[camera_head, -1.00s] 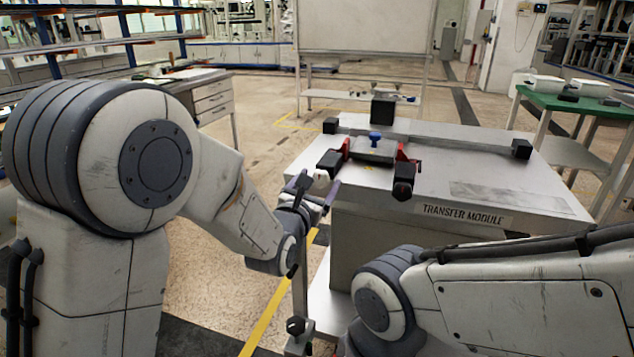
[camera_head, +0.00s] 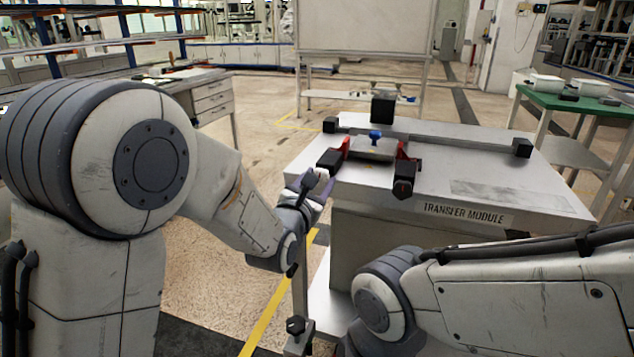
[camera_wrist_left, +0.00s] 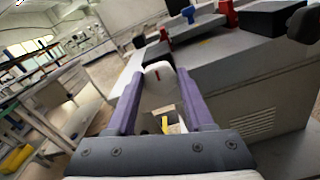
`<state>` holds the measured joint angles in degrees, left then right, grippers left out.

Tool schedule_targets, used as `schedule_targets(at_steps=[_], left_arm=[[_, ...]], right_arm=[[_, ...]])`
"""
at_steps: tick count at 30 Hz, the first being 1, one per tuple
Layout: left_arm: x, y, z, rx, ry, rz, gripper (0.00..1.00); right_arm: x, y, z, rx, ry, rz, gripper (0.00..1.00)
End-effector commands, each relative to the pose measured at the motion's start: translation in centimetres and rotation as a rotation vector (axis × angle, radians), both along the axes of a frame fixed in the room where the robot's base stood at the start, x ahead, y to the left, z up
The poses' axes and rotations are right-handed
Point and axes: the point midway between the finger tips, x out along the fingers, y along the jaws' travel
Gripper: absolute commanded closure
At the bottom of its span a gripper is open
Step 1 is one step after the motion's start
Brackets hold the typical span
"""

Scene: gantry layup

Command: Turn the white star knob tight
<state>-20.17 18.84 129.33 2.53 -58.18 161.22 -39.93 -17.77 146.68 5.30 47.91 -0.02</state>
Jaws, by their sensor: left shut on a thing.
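The white star knob (camera_wrist_left: 158,92) shows in the left wrist view as a pale rounded piece with a red mark, between the two purple fingers. My left gripper (camera_wrist_left: 160,80) is shut on it, with one finger on each side. In the head view my left gripper (camera_head: 317,186) is at the near left corner of the transfer module (camera_head: 455,185), and the knob is mostly hidden by the fingers. How tight the knob sits cannot be seen. My right gripper is out of view; only its arm shows at the lower right.
A plate with a blue knob (camera_head: 375,136) lies on the module top between red clamps (camera_head: 406,155). A green table (camera_head: 590,105) stands at the right. Open floor lies left of the module.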

Motion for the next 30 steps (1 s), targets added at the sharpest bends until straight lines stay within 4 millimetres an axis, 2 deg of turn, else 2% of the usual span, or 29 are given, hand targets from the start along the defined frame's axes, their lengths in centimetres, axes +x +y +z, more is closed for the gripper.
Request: schedule_targets(at_steps=[30], left_arm=[[0.0,0.0,-0.3,0.884,-0.288,0.003,1.00]], right_arm=[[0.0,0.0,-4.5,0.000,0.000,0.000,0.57]])
